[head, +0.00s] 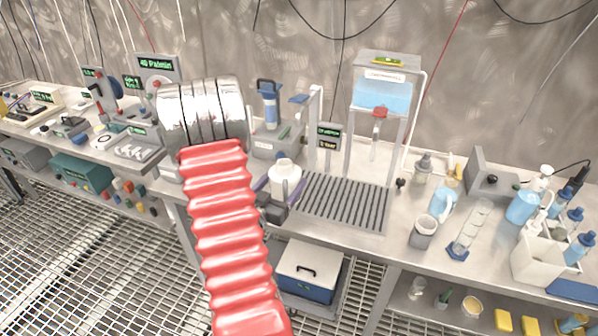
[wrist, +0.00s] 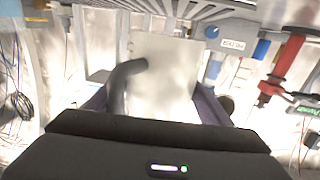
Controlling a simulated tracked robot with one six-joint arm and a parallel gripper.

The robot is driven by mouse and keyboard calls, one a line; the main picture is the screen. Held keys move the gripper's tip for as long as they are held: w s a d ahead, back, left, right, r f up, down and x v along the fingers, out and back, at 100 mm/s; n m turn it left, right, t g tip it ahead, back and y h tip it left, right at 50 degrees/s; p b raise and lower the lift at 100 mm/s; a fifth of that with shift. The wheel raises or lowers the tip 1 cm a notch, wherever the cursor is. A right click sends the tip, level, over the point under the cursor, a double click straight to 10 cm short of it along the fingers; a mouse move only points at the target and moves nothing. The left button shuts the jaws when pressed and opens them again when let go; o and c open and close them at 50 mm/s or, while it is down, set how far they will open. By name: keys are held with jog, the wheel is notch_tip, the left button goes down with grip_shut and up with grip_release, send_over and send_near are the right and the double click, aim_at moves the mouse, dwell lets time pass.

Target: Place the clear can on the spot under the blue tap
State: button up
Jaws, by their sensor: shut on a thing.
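My gripper (head: 283,188) is shut on a pale container, the can (head: 284,174), with a narrower neck at its top. It is held about upright at the left edge of the slatted drain tray. The can also fills the middle of the wrist view (wrist: 168,75), between my two dark purple fingers. It looks whitish there, and I cannot tell how clear it is. A small blue tap lever (head: 299,99) sits on a pale post behind the tray, above and slightly right of the can. I cannot make out a marked spot under it.
The slatted tray (head: 345,203) is empty. A tank of blue water (head: 382,95) with a red tap (head: 379,112) stands behind it. A blue-topped device (head: 268,103) is behind the can. A grey cup (head: 423,232) and several bottles stand to the right.

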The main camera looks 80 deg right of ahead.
aim_at(296, 166)
jog(key=x, duration=0.7)
jog(key=shift+d, duration=0.45)
jog(key=shift+s+d+f, duration=0.1)
jog(key=shift+d+f, duration=0.2)
jog(key=shift+f, duration=0.55)
jog(key=shift+s+d+f, duration=0.1)
jog(key=shift+d+f, duration=0.2)
jog(key=shift+f, duration=0.55)
jog(key=o, duration=1.2)
jog(key=shift+f, duration=0.1)
jog(key=shift+w+a, duration=0.1)
